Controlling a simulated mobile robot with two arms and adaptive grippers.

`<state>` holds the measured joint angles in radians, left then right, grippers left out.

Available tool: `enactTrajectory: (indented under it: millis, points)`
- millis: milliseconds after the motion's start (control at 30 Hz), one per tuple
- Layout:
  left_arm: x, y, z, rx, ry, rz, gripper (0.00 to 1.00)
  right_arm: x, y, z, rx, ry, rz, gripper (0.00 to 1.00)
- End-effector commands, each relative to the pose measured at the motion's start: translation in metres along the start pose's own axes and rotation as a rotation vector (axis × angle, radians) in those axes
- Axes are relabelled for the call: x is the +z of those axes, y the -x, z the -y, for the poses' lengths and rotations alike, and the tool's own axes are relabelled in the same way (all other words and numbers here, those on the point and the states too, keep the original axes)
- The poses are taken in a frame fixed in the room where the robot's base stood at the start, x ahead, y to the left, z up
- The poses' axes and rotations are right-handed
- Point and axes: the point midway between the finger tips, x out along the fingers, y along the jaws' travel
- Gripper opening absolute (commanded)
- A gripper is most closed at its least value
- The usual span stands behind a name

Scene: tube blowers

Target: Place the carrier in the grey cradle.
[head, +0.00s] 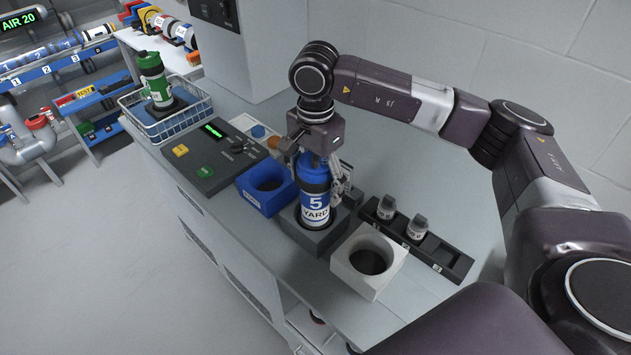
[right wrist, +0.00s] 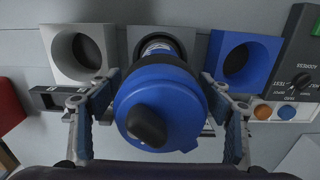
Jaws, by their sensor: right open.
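The blue carrier (head: 315,200), marked 5 YARD, stands upright in the grey cradle (head: 306,238), its lower end hidden inside. My right gripper (head: 320,172) is above it, with its open fingers on either side of the carrier's upper part. In the right wrist view, the carrier's blue top with a black knob (right wrist: 150,120) fills the middle between the two fingers (right wrist: 158,118), with gaps showing beside it. The grey cradle's rim (right wrist: 137,32) shows behind it. My left gripper is in neither view.
A blue cradle (head: 252,199) and a white cradle (head: 349,280), both empty, flank the grey one. A black rack (head: 440,254) with small grey parts lies behind. A control panel (head: 215,155) and a wire basket (head: 190,118) holding a green carrier (head: 155,80) stand left.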

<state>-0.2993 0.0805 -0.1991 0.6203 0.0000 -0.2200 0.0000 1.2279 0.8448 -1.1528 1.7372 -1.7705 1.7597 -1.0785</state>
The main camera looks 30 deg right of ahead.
Motion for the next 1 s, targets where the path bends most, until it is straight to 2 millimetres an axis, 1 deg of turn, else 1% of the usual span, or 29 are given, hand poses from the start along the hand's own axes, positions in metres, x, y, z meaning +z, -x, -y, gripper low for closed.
enactTrajectory:
  millis: [33, 67, 167, 400, 500, 600, 800, 1000]
  points:
    - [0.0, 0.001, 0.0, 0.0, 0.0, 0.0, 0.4, 0.0, 0.004, 0.001, -0.002, 0.0, 0.0, 0.72]
    - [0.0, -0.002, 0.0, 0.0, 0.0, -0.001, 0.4, 0.0, 0.006, 0.001, -0.003, 0.0, -0.001, 0.72]
    - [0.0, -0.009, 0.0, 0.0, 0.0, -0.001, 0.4, 0.0, 0.023, 0.002, -0.006, 0.0, -0.001, 0.72]
    - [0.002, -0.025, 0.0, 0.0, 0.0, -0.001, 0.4, 0.0, 0.077, 0.002, -0.007, 0.001, 0.0, 0.72]
    - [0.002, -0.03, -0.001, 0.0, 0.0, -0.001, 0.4, 0.001, 0.097, 0.001, -0.004, 0.002, 0.0, 0.72]
    - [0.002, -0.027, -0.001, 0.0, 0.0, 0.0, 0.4, 0.0, 0.111, 0.001, -0.003, 0.0, -0.001, 0.72]
    - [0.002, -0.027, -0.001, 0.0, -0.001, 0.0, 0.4, 0.0, 0.121, 0.0, 0.0, 0.0, 0.0, 0.72]
    - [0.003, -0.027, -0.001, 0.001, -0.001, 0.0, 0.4, 0.0, 0.122, 0.0, 0.0, 0.001, 0.0, 0.72]
